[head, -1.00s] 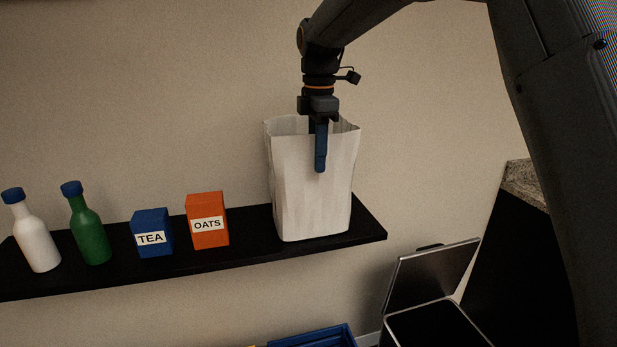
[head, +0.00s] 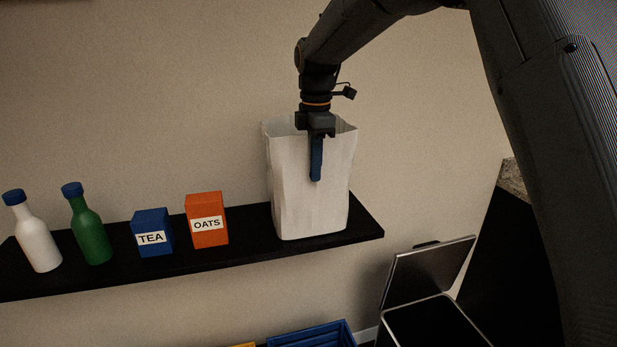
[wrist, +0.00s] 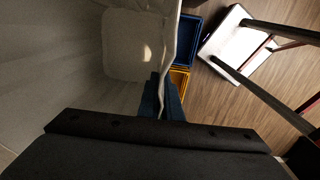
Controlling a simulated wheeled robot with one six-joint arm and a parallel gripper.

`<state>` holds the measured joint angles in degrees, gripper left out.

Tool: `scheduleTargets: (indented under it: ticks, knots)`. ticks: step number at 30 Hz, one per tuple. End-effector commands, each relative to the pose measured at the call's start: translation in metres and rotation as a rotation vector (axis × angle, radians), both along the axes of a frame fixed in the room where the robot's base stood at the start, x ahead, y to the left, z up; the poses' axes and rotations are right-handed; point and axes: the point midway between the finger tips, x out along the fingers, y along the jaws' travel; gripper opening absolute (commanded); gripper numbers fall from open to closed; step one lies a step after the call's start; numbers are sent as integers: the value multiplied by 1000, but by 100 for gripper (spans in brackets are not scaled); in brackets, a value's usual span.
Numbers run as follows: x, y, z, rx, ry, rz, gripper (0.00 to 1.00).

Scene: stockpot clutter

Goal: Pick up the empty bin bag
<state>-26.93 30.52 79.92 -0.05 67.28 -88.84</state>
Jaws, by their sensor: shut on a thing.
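The empty bin bag (head: 312,195) is a white, open-topped bag standing upright at the right end of the black shelf. The wrist view looks down into the bag (wrist: 125,50), and its inside is bare. My gripper (head: 316,165) points down at the bag's front rim, one finger outside and the other hidden inside. In the wrist view my gripper (wrist: 162,98) has its blue fingers on both sides of the bag's wall, shut on it. The bag's base rests on the shelf.
On the black shelf (head: 255,252), left of the bag, stand an orange OATS box (head: 207,219), a blue TEA box (head: 152,232), a green bottle (head: 87,225) and a white bottle (head: 32,232). Below are a blue crate (head: 310,338) and an open-lidded metal bin (head: 430,275).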

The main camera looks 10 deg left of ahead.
Motion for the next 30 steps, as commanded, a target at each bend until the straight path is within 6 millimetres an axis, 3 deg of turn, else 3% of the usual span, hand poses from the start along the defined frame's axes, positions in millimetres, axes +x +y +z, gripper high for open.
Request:
scheduleTargets:
  ticks: [7,15,21,30]
  knots:
    - [1,0,16,2,-5,0,0]
    - [2,1,67,2,-5,0,0]
    - [1,1,93,1,-2,0,0]
    - [0,0,101,0,0,0,0]
